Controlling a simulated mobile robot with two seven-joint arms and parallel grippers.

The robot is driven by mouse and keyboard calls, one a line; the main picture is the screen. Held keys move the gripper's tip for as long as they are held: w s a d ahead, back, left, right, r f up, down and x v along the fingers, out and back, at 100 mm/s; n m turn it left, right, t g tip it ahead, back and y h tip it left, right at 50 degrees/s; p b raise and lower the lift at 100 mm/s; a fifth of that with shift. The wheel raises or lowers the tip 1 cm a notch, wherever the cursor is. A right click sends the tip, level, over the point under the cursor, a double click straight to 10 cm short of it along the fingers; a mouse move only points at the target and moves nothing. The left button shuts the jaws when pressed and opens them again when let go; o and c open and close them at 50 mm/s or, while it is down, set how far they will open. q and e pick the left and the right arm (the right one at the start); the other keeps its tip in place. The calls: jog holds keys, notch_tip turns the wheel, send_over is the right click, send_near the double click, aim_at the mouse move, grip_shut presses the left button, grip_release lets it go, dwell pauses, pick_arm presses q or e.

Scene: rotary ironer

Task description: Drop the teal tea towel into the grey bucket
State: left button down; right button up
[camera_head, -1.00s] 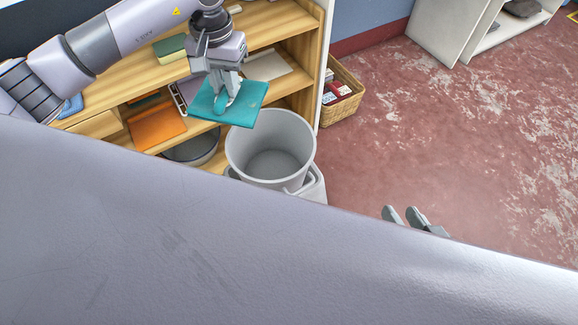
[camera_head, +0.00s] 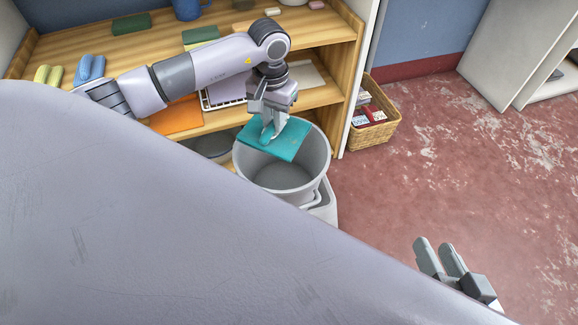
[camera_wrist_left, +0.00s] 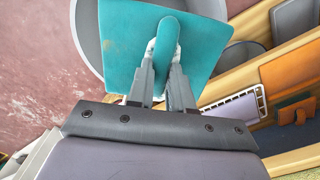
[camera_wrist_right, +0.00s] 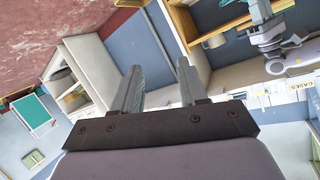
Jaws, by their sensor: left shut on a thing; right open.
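The teal tea towel (camera_head: 287,142) is a flat folded piece held in my left gripper (camera_head: 270,135). In the left wrist view the towel (camera_wrist_left: 120,45) has a pinched fold between the fingertips of the left gripper (camera_wrist_left: 165,55). The grey bucket (camera_head: 321,155) is round and open-topped. The towel overlaps its back rim and opening in the head view; the height between them is hard to tell. The bucket's rim also shows in the left wrist view (camera_wrist_left: 85,35). My right gripper (camera_head: 440,258) is open and empty over the floor, and its fingers show apart in its wrist view (camera_wrist_right: 158,90).
A wooden shelf (camera_head: 330,35) stands behind the bucket, holding an orange cloth (camera_head: 178,118), a wire rack (camera_head: 222,98) and a blue mug (camera_head: 187,9). A wicker basket (camera_head: 372,135) with boxes stands right of the shelf. The red floor (camera_head: 420,170) on the right is clear.

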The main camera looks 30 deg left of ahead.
aim_at(274, 135)
pick_arm(q)
jog(key=shift+f, duration=0.55)
notch_tip(274, 135, down, 4)
jog(key=b, duration=0.3)
jog(key=shift+f, duration=0.25)
pick_arm(e)
jog(key=shift+s+d+f+n+t, duration=0.1)
jog(key=shift+d+f+n+t, duration=0.1)
jog(key=shift+d+n+t, duration=0.35)
jog(key=shift+d, duration=0.1)
pick_arm(q)
jog(key=c, duration=0.9)
grip_release()
jog(key=shift+c, duration=0.2)
